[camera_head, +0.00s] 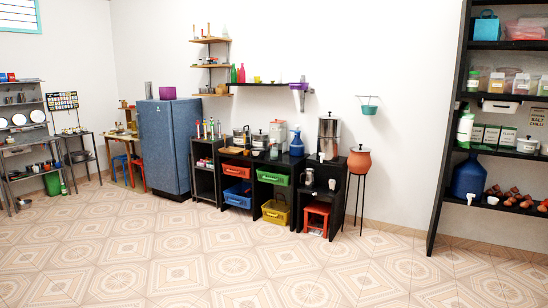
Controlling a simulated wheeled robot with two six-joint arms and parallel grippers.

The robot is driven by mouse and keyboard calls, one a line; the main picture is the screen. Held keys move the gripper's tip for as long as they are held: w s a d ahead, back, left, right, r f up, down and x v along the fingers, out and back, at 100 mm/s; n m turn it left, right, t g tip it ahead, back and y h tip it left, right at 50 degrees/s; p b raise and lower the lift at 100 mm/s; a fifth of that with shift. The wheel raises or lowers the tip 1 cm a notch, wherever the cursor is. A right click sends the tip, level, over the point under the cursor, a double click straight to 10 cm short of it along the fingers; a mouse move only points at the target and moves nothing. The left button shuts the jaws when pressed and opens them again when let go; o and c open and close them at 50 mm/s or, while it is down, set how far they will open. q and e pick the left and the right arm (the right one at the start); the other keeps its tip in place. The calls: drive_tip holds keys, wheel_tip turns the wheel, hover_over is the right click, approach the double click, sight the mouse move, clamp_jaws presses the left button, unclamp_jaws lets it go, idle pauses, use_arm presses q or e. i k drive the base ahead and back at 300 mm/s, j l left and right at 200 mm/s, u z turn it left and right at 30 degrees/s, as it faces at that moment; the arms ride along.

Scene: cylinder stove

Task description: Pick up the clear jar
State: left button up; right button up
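Several clear-looking containers with coloured contents stand in a row on an upper level of the tall shelf at the right; one is a see-through jar (497,83) with a yellowish filling. A similar container (521,84) stands beside it. I cannot tell which of these, if any, is the clear jar of the task. Neither of my grippers shows in the head view.
The tall dark shelf (446,150) stands at the right, with a blue water jug (467,180) lower down. Low black stands with coloured crates (275,212) and a blue fridge (168,148) line the back wall. The tiled floor (190,260) in front is clear.

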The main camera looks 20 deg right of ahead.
sight(273, 151)
drive_tip(key=i+l+z, duration=0.4)
drive_tip(key=i, duration=0.7)
drive_tip(key=i+l+z, duration=0.1)
drive_tip(key=i+z, duration=0.3)
drive_tip(key=i, duration=2.55)
